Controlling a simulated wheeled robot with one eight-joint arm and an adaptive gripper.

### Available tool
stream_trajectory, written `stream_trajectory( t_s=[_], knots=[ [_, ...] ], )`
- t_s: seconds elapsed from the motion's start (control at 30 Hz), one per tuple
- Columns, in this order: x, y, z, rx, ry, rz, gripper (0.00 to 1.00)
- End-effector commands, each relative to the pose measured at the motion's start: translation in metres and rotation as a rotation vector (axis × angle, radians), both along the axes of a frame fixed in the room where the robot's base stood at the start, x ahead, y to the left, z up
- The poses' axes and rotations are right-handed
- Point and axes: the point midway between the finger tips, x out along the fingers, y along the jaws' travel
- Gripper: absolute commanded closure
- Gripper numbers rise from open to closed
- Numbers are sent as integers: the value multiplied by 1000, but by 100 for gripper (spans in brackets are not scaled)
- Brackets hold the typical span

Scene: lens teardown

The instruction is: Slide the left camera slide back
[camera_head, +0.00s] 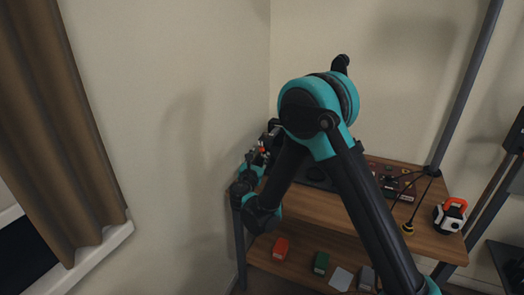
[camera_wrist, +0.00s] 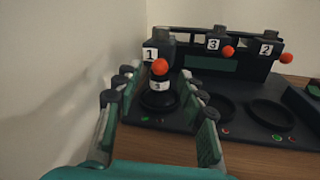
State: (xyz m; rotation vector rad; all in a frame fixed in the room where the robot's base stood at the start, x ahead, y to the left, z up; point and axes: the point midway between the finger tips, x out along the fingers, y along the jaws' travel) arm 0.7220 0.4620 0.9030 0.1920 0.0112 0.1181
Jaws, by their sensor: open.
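The left camera slide, labelled 1 (camera_wrist: 151,54), is at the left end of a dark upright housing in the wrist view. An orange knob (camera_wrist: 160,67) shows just below and right of that label. A dark cylinder labelled 3 (camera_wrist: 158,88) stands below the knob on the base. My gripper (camera_wrist: 158,77) is open, one finger on each side of the knob and cylinder in the picture; I cannot tell whether either finger touches them. In the head view, my gripper (camera_head: 262,152) is small and partly hidden at the table's left back, near the wall.
Slides labelled 3 (camera_wrist: 213,44) and 2 (camera_wrist: 267,49) stand to the right, with orange knobs. Empty round recesses lie in the dark base (camera_wrist: 180,122). The wooden table (camera_head: 325,212) also bears a white-and-orange object (camera_head: 450,214). Coloured blocks, including a red one (camera_head: 281,248), lie on the lower shelf.

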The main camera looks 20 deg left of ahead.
Motion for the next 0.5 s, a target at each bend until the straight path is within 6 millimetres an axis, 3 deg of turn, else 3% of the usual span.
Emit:
stream_trajectory(
  t_s=[0.2, 0.5],
  knots=[
    [35, 4, 0, 0, 0, -2, 60],
    [51, 6, 0, 0, 0, 0, 60]
  ],
)
